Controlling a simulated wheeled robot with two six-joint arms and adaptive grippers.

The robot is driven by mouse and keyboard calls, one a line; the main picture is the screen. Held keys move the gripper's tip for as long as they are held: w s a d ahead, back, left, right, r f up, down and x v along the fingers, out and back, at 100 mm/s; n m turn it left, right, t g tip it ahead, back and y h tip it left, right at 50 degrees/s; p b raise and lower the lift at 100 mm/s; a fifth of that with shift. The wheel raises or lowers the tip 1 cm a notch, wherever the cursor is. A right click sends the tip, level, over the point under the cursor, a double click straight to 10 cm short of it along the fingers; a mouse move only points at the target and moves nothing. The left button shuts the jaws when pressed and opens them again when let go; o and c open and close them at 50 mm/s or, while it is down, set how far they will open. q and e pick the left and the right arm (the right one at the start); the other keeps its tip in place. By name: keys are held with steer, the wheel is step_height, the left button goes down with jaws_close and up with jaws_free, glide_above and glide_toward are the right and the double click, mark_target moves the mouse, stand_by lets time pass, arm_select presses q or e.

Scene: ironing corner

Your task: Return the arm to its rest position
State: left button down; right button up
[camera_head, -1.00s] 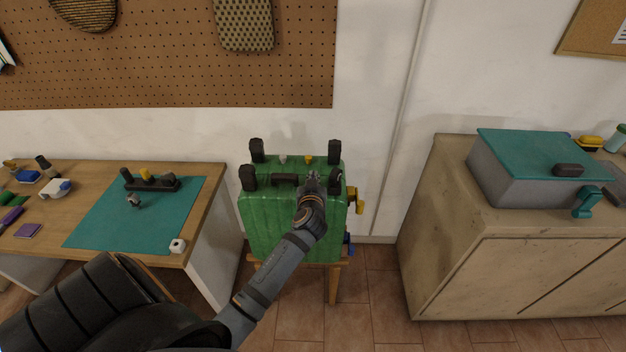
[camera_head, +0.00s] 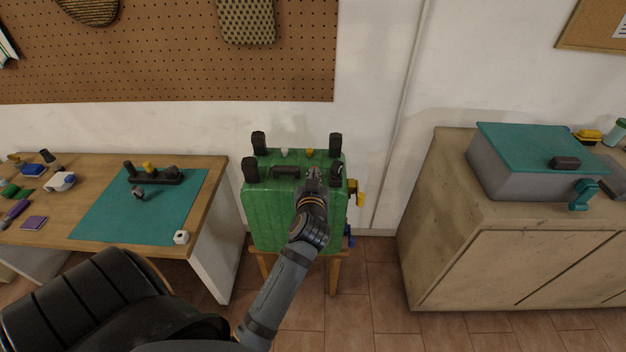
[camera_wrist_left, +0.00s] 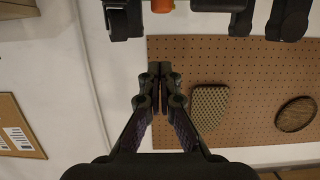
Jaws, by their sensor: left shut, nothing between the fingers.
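My left gripper (camera_head: 313,180) is in front of the upper right part of a green case-like block (camera_head: 272,215), near one of its black upright posts (camera_head: 336,172). In the left wrist view the left gripper (camera_wrist_left: 157,72) has its fingers together with nothing between them. Dark post ends show at the top of that view, apart from the fingertips. The left arm reaches up from the bottom of the head view and hides part of the block. My right gripper is not in view.
The green block stands on a small wooden stool (camera_head: 333,272). A workbench with a teal mat (camera_head: 115,215) is at the left. A cabinet (camera_head: 470,255) with a grey, teal-lidded box (camera_head: 510,180) is at the right. A pegboard (camera_head: 170,60) covers the wall behind.

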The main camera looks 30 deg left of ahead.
arm_select(q)
steer(key=shift+s+d+r, duration=0.25)
steer(key=shift+s+r, duration=0.05)
steer(key=shift+s, duration=0.3)
steer(key=shift+w, duration=0.1)
steer(key=s+d+f+m+g+h, duration=0.2)
steer(key=f, duration=1)
steer(key=s+d+f+m+g+h, duration=0.1)
steer(key=s+d+f+m+h, duration=0.15)
steer(key=f, duration=0.85)
steer(key=s+d+f+m+g+h, duration=0.1)
steer(key=s+d+f+g, duration=0.15)
steer(key=f, duration=0.95)
steer(key=s+a+f+m+g+h, duration=0.1)
steer(key=s+a+f+g, duration=0.15)
steer(key=s+f, duration=1.3)
steer(key=s+a+f+g, duration=0.1)
steer(key=s+f+g, duration=0.1)
steer(key=s, duration=0.7)
steer(key=s+f+g, duration=0.1)
steer(key=s+f, duration=0.3)
steer(key=s, duration=0.6)
steer(key=shift+a+f+g, duration=0.25)
steer(key=shift+a+g, duration=0.15)
steer(key=shift+s+h, duration=0.1)
steer(key=shift+h, duration=0.15)
